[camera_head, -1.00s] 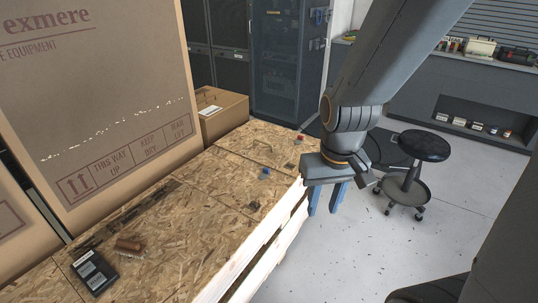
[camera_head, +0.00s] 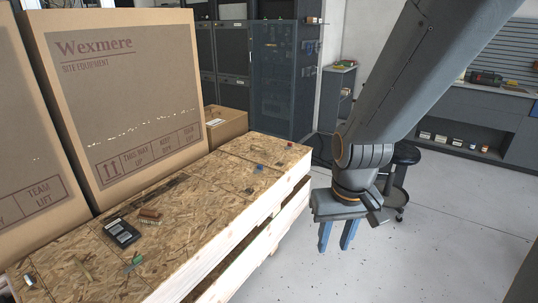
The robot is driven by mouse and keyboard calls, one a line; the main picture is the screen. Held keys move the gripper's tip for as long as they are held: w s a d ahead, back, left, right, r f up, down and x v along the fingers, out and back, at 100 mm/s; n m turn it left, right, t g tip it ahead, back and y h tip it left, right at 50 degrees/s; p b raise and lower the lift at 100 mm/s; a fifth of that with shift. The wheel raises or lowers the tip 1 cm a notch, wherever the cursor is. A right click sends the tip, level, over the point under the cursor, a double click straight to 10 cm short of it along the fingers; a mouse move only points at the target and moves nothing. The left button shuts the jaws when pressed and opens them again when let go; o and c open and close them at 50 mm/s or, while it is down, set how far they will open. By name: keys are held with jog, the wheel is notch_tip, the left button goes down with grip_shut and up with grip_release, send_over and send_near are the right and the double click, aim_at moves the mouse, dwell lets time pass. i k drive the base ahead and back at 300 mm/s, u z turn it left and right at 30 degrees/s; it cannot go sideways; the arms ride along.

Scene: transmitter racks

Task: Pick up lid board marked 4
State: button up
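The lid boards (camera_head: 208,205) are speckled brown wood-chip panels lying side by side along the top of a long pale wooden crate. Seams divide them, the farthest board (camera_head: 258,146) being at the back right end. I cannot read a number on any of them, so I cannot tell which is marked 4. My gripper (camera_head: 337,238) hangs to the right of the crate, over the floor. Its two blue fingers point down, spread apart with nothing between them. It touches no board.
A black device (camera_head: 122,232), a brown brush-like item (camera_head: 150,214) and small tools lie on the boards. Tall cardboard boxes (camera_head: 122,130) stand along the left side, a smaller box (camera_head: 225,126) behind. A black stool (camera_head: 402,156) is partly hidden by my arm. Floor at right is clear.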

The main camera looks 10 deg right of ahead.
aim_at(281, 160)
jog(key=z, duration=0.65)
jog(key=i, duration=1.2)
jog(key=z, duration=0.5)
jog(key=i, duration=1.3)
jog(key=u, duration=1.1)
jog(key=i, duration=0.75)
jog(key=u, duration=1.1)
jog(key=i, duration=0.3)
jog(key=u, duration=0.25)
